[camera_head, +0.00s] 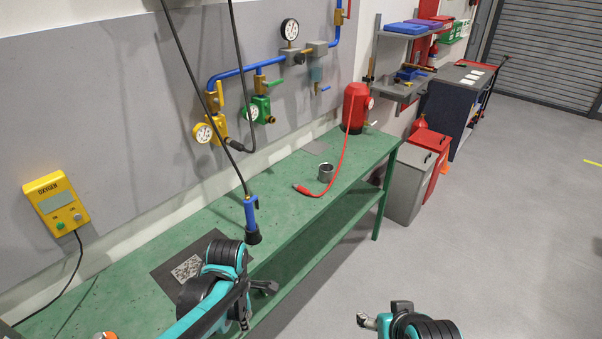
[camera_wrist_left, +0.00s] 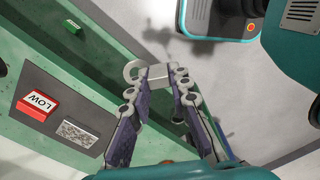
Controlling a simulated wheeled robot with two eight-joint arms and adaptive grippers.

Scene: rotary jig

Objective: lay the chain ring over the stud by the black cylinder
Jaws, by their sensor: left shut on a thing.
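My left gripper (camera_head: 262,301) is above the front edge of the green bench, beside the dark mat. In the left wrist view, its fingertips (camera_wrist_left: 166,76) are closed together around a small pale grey piece. A grey curved piece like part of a ring (camera_wrist_left: 132,70) sticks out beside the fingertips; it looks like the chain ring, partly hidden by the fingers. I cannot make out the stud or a black cylinder standing by it. My right gripper (camera_head: 366,321) is at the bottom of the head view, away from the bench, too small to judge its jaws.
The green bench (camera_head: 285,188) carries a dark mat (camera_head: 168,272) with a speckled plate (camera_head: 187,268), a grey cup (camera_head: 326,172) and a red tank (camera_head: 356,105). A blue-and-black tool (camera_head: 251,218) hangs on a cable. A red LOW block (camera_wrist_left: 38,103) lies on the mat.

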